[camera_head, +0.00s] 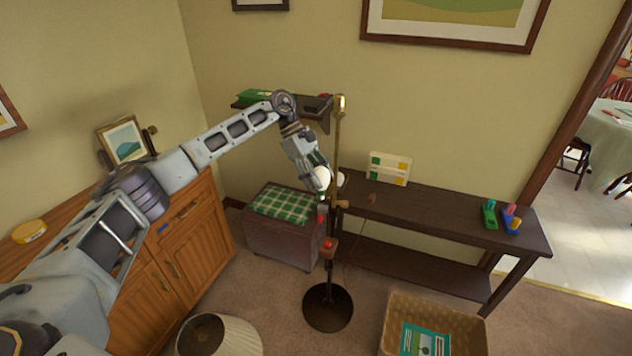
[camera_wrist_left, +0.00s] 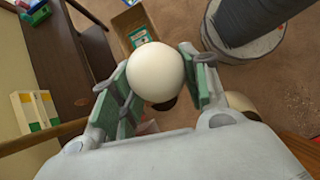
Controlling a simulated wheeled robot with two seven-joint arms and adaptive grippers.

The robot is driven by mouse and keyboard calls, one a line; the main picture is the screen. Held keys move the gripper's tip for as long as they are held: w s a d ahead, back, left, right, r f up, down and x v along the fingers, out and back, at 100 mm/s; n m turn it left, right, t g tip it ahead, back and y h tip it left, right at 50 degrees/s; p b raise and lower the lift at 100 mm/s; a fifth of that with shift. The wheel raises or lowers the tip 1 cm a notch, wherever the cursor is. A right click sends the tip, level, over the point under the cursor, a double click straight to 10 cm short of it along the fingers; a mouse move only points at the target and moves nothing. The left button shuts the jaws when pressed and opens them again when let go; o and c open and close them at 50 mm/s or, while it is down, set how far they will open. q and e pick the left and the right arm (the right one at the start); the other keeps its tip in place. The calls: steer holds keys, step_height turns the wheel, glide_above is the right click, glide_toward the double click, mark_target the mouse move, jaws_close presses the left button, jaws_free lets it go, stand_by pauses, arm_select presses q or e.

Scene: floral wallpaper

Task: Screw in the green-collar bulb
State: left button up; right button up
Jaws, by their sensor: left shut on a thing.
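My left gripper (camera_head: 316,172) is shut on a white round bulb (camera_head: 321,178), beside the floor lamp's pole (camera_head: 337,140). The bulb also shows large between the green finger pads in the left wrist view (camera_wrist_left: 155,72). Its collar colour cannot be made out. Just below the bulb is a lamp fitting with a red part (camera_head: 321,214); whether the two touch cannot be told. Another red-marked fitting (camera_head: 327,245) sits lower on the lamp. A second pale round shape (camera_head: 340,180) shows just right of the pole. My right gripper is not in view.
A dark table (camera_head: 430,212) behind the lamp bears a green-and-yellow panelled box (camera_head: 389,168) and small coloured pieces (camera_head: 490,213). A plaid-topped stool (camera_head: 283,235), wicker basket (camera_head: 458,310) and lampshade (camera_head: 220,337) surround the lamp base (camera_head: 327,308). A wall shelf (camera_head: 318,113) is close to my arm.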

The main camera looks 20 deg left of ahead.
arm_select(q)
steer(key=w+r+n+t+y+p, duration=0.1)
steer(key=w+r+n+t+y, duration=0.5)
steer(key=n, duration=1.4)
steer(key=shift+w+d+r+t, duration=0.4)
steer(key=shift+w+r+t, duration=0.1)
steer(key=shift+r+t, duration=0.7)
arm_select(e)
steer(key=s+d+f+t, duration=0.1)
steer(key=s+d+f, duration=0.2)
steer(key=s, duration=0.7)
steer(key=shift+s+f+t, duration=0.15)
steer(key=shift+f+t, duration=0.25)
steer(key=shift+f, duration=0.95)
arm_select(q)
steer(key=shift+f, duration=0.1)
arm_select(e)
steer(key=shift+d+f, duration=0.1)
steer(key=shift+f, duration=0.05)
